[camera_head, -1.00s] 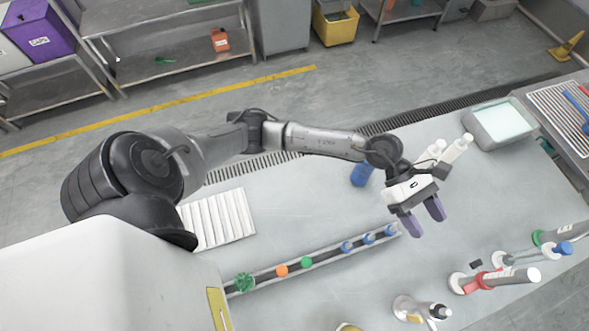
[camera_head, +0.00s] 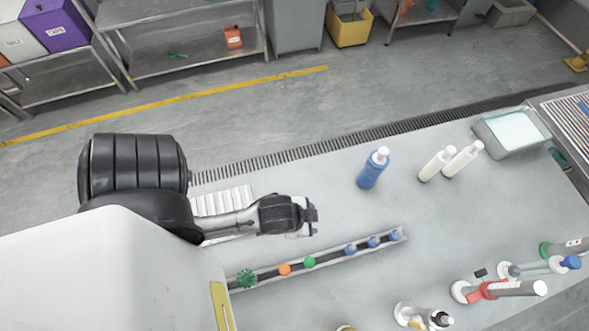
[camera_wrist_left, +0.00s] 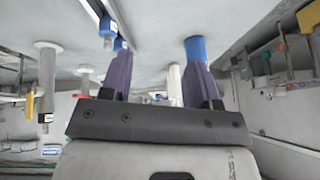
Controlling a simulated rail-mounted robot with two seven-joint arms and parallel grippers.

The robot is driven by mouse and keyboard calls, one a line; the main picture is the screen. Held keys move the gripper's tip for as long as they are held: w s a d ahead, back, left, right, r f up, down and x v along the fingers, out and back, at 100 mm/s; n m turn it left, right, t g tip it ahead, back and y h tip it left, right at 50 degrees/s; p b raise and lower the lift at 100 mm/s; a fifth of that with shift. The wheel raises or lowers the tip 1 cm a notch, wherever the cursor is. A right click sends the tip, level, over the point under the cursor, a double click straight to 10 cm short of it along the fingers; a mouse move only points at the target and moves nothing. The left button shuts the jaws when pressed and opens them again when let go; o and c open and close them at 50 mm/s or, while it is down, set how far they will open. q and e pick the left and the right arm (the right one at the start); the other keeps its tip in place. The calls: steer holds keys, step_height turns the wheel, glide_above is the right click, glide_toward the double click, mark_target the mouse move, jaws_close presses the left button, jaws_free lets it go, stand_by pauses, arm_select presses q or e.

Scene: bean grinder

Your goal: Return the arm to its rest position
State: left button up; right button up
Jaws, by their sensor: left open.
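My left arm comes in from the left in the head view and is drawn back close to my body. Its gripper (camera_head: 305,228) shows only in part there, above the table, behind the rack with coloured pieces (camera_head: 325,254). In the left wrist view the gripper's two purple fingers (camera_wrist_left: 160,78) stand apart with nothing held between them. A blue bottle (camera_wrist_left: 194,48) shows behind the right finger there, at a distance. My right gripper is in neither view.
The blue bottle (camera_head: 373,168) and two white bottles (camera_head: 436,163) stand on the table (camera_head: 440,215). A grey tray (camera_head: 512,132) lies at its far right. Several containers, including a red-marked one (camera_head: 488,291), stand front right. A ribbed white panel (camera_head: 225,200) lies behind the arm.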

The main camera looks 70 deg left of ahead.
arm_select(q)
steer(key=s, duration=0.1)
steer(key=s+g, duration=0.1)
steer(key=s, duration=0.1)
steer(key=s+f+n+g, duration=0.1)
steer(key=shift+s+d+h, duration=0.3)
step_height(320, 180, up, 21)
steer(key=p, duration=2)
steer(key=shift+f+p, duration=0.15)
steer(key=shift+p, duration=0.15)
steer(key=shift+f, duration=0.1)
